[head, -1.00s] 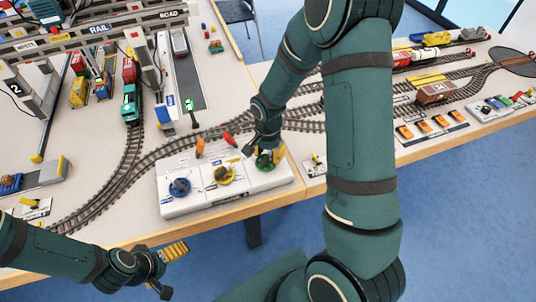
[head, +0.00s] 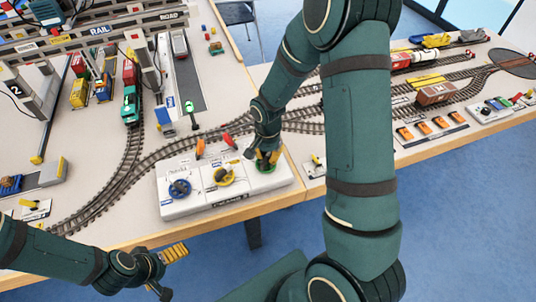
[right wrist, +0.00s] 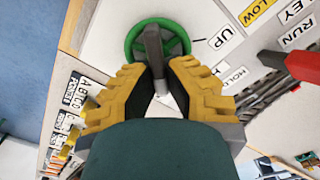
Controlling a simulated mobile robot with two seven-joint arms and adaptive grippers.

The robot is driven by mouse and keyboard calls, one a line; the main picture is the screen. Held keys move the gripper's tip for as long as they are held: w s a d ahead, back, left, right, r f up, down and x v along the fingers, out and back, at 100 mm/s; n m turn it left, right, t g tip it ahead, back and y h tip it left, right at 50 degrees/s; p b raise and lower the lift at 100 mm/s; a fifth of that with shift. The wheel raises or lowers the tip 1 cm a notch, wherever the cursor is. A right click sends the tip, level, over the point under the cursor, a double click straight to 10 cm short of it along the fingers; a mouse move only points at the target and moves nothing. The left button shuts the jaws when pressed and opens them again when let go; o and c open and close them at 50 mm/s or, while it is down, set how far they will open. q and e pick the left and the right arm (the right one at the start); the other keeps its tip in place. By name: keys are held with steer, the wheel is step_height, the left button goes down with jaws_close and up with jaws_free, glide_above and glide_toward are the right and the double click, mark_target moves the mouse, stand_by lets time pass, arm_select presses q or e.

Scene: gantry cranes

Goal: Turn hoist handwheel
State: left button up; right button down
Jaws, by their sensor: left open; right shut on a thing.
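A white control box (head: 207,203) near the table's front edge carries a blue handwheel (head: 179,188), a yellow handwheel (head: 223,176) and a green handwheel (head: 266,167). The green handwheel (right wrist: 131,40) lies just beyond my right gripper in the right wrist view, beside a label reading UP. My right gripper (right wrist: 161,85) is shut on the grey handle (right wrist: 154,48) across this wheel. In the head view my right gripper (head: 267,157) comes down over the green wheel and partly hides it. My left gripper (head: 172,272) is open and empty, in front of the table edge.
Curved rail track (head: 110,185) runs behind and left of the box. Crane frames and a green locomotive (head: 130,106) stand at the back left.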

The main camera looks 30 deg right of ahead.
steer(key=n, duration=0.4)
steer(key=shift+w+a+f+n, duration=0.1)
steer(key=shift+w+a+n, duration=0.1)
steer(key=shift+n, duration=0.2)
steer(key=shift+a+n, duration=0.2)
steer(key=shift+n, duration=1.7)
steer(key=c, duration=1)
jaws_free()
steer(key=shift+w, duration=0.1)
steer(key=shift+r, duration=0.45)
step_height(320, 180, up, 11)
steer(key=shift+r, duration=0.1)
